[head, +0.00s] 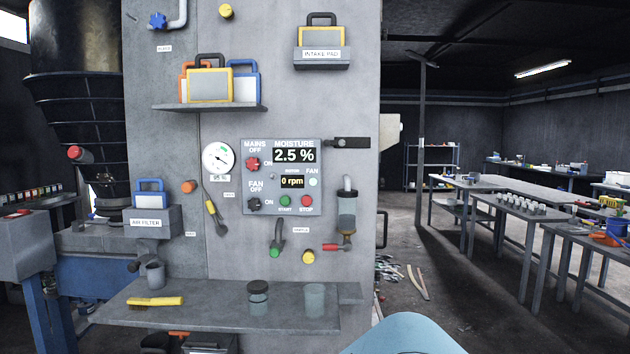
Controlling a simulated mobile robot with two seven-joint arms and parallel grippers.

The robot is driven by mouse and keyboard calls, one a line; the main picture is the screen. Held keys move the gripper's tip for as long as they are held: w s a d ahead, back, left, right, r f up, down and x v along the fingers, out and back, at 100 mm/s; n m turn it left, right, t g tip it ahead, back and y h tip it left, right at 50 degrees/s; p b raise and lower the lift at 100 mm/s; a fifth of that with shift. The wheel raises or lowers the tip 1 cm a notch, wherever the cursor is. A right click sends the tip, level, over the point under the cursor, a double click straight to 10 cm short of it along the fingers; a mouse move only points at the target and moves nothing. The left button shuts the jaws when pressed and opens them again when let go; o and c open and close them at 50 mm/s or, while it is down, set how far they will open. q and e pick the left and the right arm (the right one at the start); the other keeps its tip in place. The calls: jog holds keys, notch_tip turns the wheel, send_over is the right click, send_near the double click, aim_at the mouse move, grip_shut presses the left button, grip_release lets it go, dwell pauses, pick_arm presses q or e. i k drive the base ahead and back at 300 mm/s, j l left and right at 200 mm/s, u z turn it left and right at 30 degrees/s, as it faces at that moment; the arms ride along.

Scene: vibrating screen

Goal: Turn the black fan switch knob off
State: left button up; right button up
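The black fan switch knob (254,204) sits at the lower left of the grey control panel (230,180) on the wall. "FAN OFF" is printed above it and "ON" to its right. The knob is too small in this view to tell which way it points. A red mains knob (252,164) is above it. The moisture display (294,156) reads 2.5 %, and the smaller display (292,182) reads 0 rpm. Green start (285,201) and red stop (306,202) buttons are to the right of the black knob. Neither of my grippers is in view.
A sampling cylinder (347,212) and a dark bracket (347,143) stick out right of the panel. The panel's front is unobstructed.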

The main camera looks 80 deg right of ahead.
aim_at(254, 203)
jog(key=z, duration=2.35)
